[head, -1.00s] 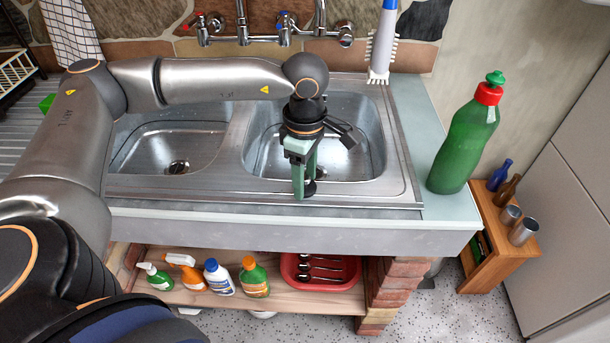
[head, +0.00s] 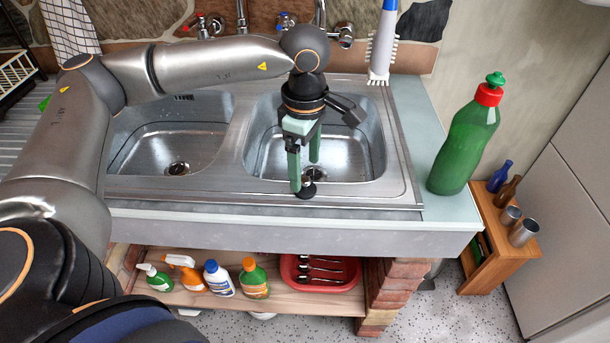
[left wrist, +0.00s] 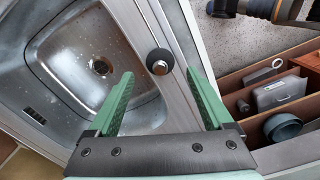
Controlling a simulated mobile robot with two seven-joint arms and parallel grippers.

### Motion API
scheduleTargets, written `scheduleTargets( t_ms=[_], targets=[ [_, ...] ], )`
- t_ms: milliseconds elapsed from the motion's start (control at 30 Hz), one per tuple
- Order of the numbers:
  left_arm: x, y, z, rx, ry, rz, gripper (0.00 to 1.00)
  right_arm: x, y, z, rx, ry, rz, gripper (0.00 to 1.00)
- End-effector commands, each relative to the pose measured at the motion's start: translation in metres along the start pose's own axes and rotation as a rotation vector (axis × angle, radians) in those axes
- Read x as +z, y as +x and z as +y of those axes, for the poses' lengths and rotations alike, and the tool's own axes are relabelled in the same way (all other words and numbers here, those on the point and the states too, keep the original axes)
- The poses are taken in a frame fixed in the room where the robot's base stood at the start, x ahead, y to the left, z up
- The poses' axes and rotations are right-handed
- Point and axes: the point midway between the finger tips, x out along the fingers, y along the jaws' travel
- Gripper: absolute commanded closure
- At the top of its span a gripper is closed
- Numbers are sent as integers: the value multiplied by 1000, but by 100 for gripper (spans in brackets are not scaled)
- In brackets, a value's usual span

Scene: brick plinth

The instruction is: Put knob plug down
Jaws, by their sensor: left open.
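The knob plug (head: 306,191), a black disc with a metal knob, sits on the front rim of the sink (head: 240,190), beside the right basin. It also shows in the left wrist view (left wrist: 160,62), beyond the fingertips and between them in the picture. My left gripper (head: 305,174) is open, with its green fingers spread on either side above the plug; they also show in the left wrist view (left wrist: 160,76). No finger visibly grips the plug. In the left wrist view, a dark end of my right arm shows at the top edge; its fingers cannot be made out.
A large green bottle (head: 466,135) stands on the counter at the right. Below are several cleaning bottles (head: 218,279) and a red tray (head: 290,272) with cutlery. The taps (head: 280,22) are at the back.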

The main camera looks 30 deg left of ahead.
Motion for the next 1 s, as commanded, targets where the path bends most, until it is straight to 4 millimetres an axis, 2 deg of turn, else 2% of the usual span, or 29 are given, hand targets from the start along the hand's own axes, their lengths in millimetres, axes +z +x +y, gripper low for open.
scheduleTargets(
  t_ms=[33,200,400,567,1000],
  targets=[
    [1,-13,0,4,1,-2,16,2,1,0,1,0,-3,100],
    [1,-49,1,2,1,-2,16,4,1,1,1,0,-8,100],
    [1,-74,0,0,1,-1,16,4,1,1,2,0,-8,100],
    [0,-81,0,-1,1,1,16,3,1,1,2,0,-7,100],
    [0,-81,0,-1,1,0,16,0,0,1,2,0,1,100]
  ],
)
